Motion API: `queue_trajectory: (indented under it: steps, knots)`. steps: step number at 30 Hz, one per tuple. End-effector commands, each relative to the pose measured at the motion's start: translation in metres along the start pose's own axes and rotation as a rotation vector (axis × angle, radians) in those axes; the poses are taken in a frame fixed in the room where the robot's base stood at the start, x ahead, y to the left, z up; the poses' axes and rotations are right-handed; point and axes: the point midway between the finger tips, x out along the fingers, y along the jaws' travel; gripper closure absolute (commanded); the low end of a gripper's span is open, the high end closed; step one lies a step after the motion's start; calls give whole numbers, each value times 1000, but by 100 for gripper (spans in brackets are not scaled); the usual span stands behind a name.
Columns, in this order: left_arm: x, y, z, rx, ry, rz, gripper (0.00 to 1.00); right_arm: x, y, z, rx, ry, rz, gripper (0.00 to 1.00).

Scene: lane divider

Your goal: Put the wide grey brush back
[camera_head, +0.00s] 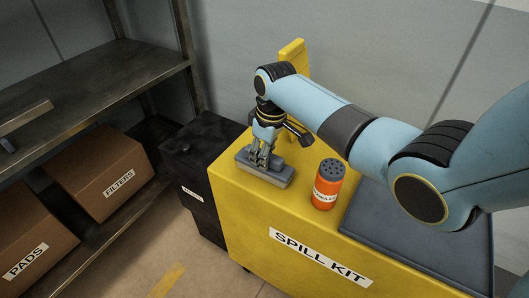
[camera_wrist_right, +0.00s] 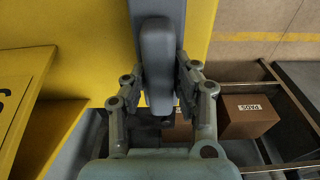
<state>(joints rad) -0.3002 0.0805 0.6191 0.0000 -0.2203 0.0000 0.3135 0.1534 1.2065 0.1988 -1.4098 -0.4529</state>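The wide grey brush (camera_head: 264,170) is at the left end of the yellow spill kit top, close to the edge. Whether it rests there or hangs just above is hard to tell. My right gripper (camera_head: 263,155) points down at it from above. In the right wrist view, its fingers (camera_wrist_right: 157,95) flank the brush's rounded grip (camera_wrist_right: 157,50) closely on both sides and look shut on it. The yellow spill kit (camera_head: 235,215) stands in the middle. My left gripper is not in view.
An orange can (camera_head: 326,190) stands right of the brush. A dark tray (camera_head: 385,235) lies farther right. A black bin (camera_head: 200,150) stands left of the kit. Shelves with boxes labelled FILTERS (camera_head: 100,165) and PADS (camera_head: 35,235) are at the left.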

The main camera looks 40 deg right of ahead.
Motion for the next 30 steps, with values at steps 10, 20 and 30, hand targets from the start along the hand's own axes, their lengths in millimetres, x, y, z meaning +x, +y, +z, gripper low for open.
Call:
queue_trajectory:
  steps: [10, 20, 30]
  knots:
    - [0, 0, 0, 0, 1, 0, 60, 0, 0, 0, 0, 0, 0, 50]
    - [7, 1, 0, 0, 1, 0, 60, -16, 1, -1, 0, 3, 2, 50]
    - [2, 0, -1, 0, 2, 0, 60, -90, 2, -4, 0, 3, 2, 50]
